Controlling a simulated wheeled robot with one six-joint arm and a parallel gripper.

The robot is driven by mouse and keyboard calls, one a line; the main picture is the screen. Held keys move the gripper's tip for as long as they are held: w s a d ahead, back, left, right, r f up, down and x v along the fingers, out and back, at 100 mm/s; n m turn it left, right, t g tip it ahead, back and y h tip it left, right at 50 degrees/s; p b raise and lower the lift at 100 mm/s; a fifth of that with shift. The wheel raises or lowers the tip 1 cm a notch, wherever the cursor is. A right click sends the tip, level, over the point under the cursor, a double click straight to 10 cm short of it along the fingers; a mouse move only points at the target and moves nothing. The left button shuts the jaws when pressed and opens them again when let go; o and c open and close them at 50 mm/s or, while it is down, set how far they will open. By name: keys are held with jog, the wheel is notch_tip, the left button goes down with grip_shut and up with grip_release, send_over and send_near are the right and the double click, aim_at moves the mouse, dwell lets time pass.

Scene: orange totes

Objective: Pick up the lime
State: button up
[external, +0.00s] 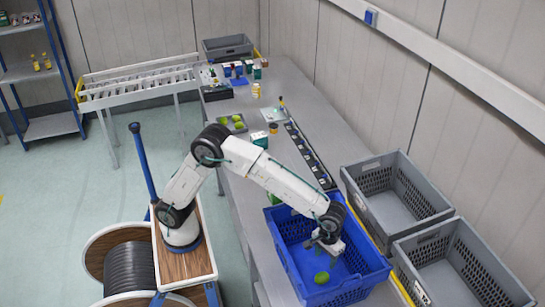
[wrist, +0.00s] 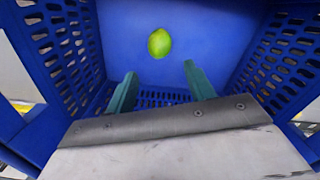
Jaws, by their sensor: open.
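The green lime (external: 322,277) lies on the floor of the blue crate (external: 375,270) in the external view. In the wrist view the lime (wrist: 159,43) sits near the top middle, against the blue crate floor (wrist: 215,30). My gripper (external: 312,256) points down into the crate and is close to the lime. In the wrist view my gripper (wrist: 158,85) has its two green fingers spread apart, with nothing between them. The lime shows beyond the fingertips, apart from them.
The crate's perforated walls (wrist: 68,45) stand close on both sides of my gripper. Two grey crates (external: 400,205) stand to the right of the blue one.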

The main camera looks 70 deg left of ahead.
notch_tip(320, 180, up, 11)
jog(key=w+a+n, duration=0.3)
jog(key=w+a, duration=0.4)
jog(key=a, duration=0.5)
jog(key=w+a+n, duration=0.4)
jog(key=w+a, duration=0.4)
jog(key=a, duration=0.4)
jog(key=w+a+r+n, duration=0.1)
jog(key=w+a+n, duration=0.2)
jog(key=w+a, duration=0.5)
jog(key=shift+w+a+r, duration=0.1)
jog(key=shift+w+a, duration=0.05)
jog(key=shift+a, duration=1.85)
jog(key=s+a+n, duration=0.3)
jog(key=a+n, duration=0.6)
jog(key=a, duration=3.1)
jog(key=n, duration=0.9)
send_over(239, 123)
jog(key=s, duration=0.1)
jog(key=f, duration=1.9)
jog(key=shift+w, duration=0.25)
jog(key=shift+w+a+f, duration=0.1)
jog(key=shift+a+f, duration=0.05)
jog(key=shift+f, duration=1.25)
jog(key=shift+w+a+f, duration=0.1)
jog(key=shift+a+f, duration=0.05)
jog(key=shift+f, duration=1.2)
jog(key=c, duration=0.8)
